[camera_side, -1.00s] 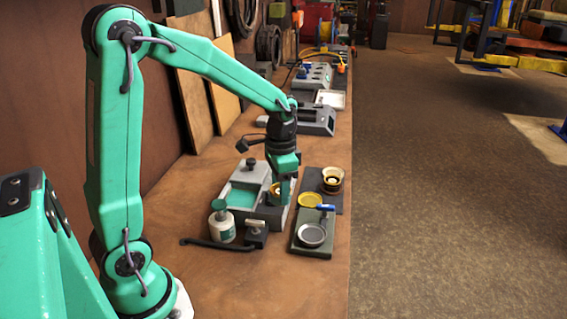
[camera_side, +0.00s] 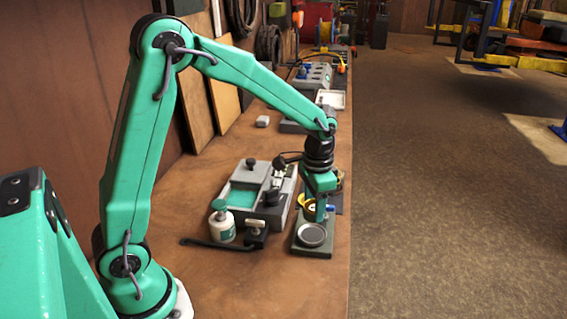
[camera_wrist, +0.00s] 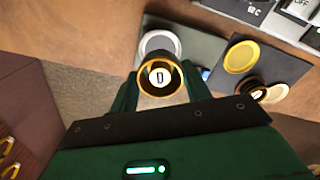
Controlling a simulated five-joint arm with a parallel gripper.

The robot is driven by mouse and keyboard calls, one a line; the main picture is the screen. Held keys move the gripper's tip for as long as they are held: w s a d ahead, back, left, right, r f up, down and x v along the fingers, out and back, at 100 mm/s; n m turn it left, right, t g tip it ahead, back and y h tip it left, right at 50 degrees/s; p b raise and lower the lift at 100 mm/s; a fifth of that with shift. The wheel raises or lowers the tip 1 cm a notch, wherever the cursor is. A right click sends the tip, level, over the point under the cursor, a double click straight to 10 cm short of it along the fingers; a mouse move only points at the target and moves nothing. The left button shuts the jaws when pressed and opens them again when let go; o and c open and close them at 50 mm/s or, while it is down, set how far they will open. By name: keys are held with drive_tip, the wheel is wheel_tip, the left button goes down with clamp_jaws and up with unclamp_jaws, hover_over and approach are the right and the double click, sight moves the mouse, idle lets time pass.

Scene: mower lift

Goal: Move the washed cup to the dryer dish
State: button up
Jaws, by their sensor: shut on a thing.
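My gripper (camera_wrist: 161,88) is shut on a small round cup (camera_wrist: 143,83) with a golden-brown rim and a pale centre bearing a dark mark. The side view shows my gripper (camera_side: 320,213) low over the green mat, next to a silver-grey round dish (camera_side: 312,235). That dish also shows in the wrist view (camera_wrist: 158,39), partly behind the held cup. A yellow round dish (camera_wrist: 241,57) lies on a dark mat to the right in the wrist view. The frames do not label which dish is the dryer dish.
A grey station with a green basin (camera_side: 243,195) stands left of my gripper. A white jar with a green cap (camera_side: 222,227) and a dark lever (camera_side: 205,244) stand in front of it. A dark cup (camera_wrist: 252,90) sits on the dark mat (camera_wrist: 285,68).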

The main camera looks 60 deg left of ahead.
drive_tip(key=shift+f, duration=2.45)
drive_tip(key=shift+f, duration=0.55)
drive_tip(key=o, duration=0.7)
drive_tip(key=shift+w+r, duration=0.1)
drive_tip(key=shift+r, duration=5.4)
